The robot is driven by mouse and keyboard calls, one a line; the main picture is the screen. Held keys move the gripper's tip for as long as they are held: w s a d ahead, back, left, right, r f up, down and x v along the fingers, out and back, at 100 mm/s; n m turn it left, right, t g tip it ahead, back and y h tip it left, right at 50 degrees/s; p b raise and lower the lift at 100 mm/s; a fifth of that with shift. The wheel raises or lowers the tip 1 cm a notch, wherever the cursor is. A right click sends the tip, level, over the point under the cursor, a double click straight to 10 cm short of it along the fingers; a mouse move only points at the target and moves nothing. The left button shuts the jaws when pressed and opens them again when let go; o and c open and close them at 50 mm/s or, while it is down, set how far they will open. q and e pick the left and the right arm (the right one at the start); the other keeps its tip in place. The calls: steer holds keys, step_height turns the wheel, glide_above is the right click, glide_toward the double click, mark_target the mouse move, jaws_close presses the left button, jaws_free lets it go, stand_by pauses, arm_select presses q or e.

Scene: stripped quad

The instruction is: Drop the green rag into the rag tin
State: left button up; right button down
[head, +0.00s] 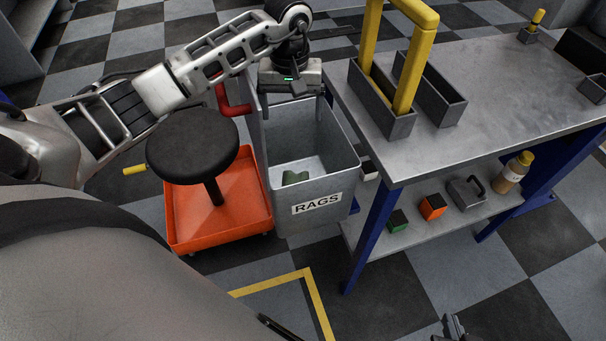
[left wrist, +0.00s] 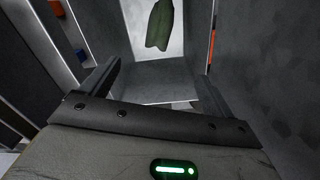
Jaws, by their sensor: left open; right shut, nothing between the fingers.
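The green rag (head: 296,177) lies on the pale floor inside the grey rag tin (head: 315,205), which is labelled RAGS. In the left wrist view the rag (left wrist: 160,25) lies beyond my fingers, apart from them. In the left wrist view the left gripper (left wrist: 156,85) is open and empty. Only a little of my right gripper (head: 454,327) shows at the bottom edge of the head view; it is shut and empty.
An orange wheeled tray (head: 250,195) with a black round stool seat (head: 192,145) stands left of the tin. A metal workbench (head: 480,100) stands at right, with a yellow-handled metal carrier (head: 385,110) on top. Its lower shelf holds several small items.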

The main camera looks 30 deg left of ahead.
arm_select(q)
step_height(320, 180, up, 16)
stand_by(0.6)
